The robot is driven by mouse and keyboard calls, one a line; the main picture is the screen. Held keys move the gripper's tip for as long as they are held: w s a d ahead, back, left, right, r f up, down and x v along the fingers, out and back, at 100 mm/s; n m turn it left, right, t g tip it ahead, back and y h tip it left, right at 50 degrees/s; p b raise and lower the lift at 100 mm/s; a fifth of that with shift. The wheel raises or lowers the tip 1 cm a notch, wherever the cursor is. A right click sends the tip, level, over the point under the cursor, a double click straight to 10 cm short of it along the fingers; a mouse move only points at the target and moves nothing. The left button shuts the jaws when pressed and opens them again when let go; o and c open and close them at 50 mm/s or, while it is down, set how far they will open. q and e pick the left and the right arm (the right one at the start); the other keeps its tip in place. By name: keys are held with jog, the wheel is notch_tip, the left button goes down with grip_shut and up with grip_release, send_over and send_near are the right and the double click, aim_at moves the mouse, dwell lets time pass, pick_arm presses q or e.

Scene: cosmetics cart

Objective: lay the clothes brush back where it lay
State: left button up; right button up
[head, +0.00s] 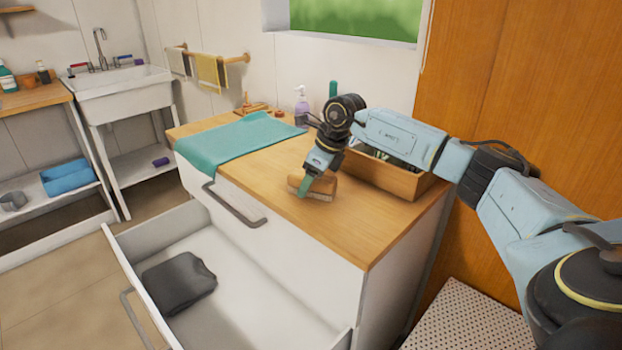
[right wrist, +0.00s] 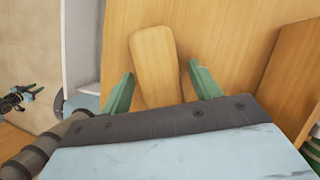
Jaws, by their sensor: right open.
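The clothes brush (head: 324,187) has a pale wooden back and lies on the wooden cart top, near its front edge. In the right wrist view the brush (right wrist: 155,62) lies between the two green fingers, with a gap on either side. My right gripper (head: 308,186) is open, low at the brush, and hides part of it in the head view. A small dark and light-blue arm end, which looks like my left gripper (right wrist: 18,97), shows at the left of the right wrist view, too small to read its fingers. The head view does not show it.
A wooden box (head: 398,182) stands close behind my right gripper. A teal cloth (head: 235,138) lies on the left of the cart top. The drawer (head: 235,290) below is pulled out, with a dark folded item (head: 179,281) in it. The front right of the top is clear.

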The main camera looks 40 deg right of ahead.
jog(key=shift+r, duration=0.35)
pick_arm(q)
jog(key=s+f+p, duration=0.2)
jog(key=s+f, duration=0.2)
jog(key=s, duration=0.1)
jog(key=shift+s+a, duration=0.15)
jog(key=shift+a, duration=0.25)
pick_arm(e)
jog(key=v, duration=1.1)
jog(key=shift+s+d+r, duration=0.15)
jog(key=shift+s+r, duration=0.05)
jog(key=shift+r, duration=0.05)
